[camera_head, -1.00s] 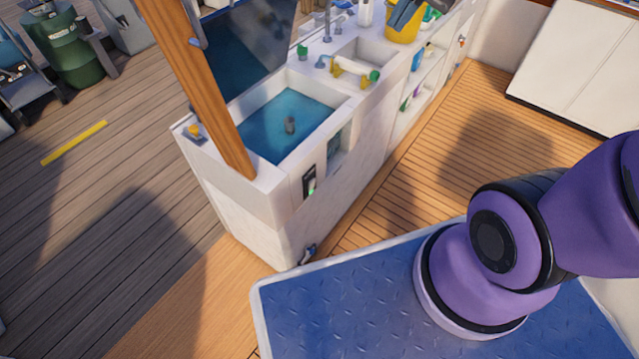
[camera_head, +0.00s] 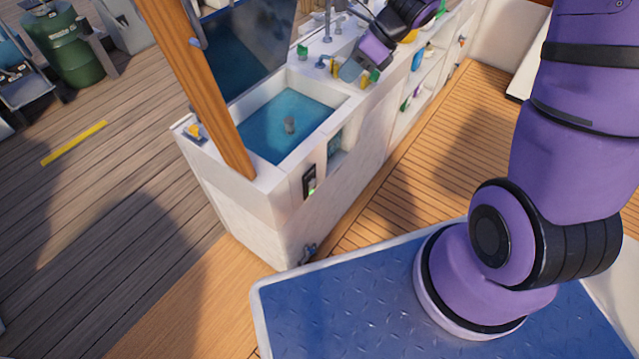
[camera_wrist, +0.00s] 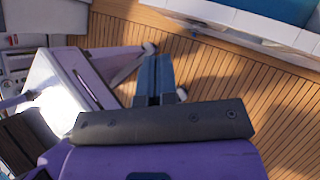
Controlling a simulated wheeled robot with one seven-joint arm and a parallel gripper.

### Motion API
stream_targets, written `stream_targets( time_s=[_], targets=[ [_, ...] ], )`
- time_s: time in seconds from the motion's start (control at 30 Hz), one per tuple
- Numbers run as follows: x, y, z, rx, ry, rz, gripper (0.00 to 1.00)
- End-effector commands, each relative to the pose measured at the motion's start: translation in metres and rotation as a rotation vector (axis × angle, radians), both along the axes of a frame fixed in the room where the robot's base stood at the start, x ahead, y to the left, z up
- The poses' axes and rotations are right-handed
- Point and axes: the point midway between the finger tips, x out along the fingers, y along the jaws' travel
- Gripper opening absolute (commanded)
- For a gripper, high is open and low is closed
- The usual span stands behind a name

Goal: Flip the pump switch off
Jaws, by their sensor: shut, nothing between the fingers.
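A small black switch panel (camera_head: 309,180) with a green light near its lower end is set in the white front of the counter, below the pool of blue water. I take it for the pump switch; its lever position is too small to tell. My gripper (camera_head: 350,71) is above the counter by the far sink, up and to the right of the panel and well apart from it. In the wrist view its blue fingers (camera_wrist: 153,75) are together and empty, with plank floor behind them. I cannot make out the switch in the wrist view.
The white counter (camera_head: 235,205) holds a basin of blue water (camera_head: 275,135). A slanted wooden post (camera_head: 205,90) stands at its near left corner. Taps and valves (camera_head: 328,25) stand along the top. The plank floor (camera_head: 450,150) right of the counter is clear.

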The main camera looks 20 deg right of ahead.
Motion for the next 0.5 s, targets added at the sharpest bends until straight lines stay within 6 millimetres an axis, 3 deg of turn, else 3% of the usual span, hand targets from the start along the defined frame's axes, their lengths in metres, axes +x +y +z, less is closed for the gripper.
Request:
stream_targets(
  time_s=[0.5],
  targets=[
    [0.029, -0.011, -0.135, 0.17, 0.482, -0.634, 0.0]
  ],
)
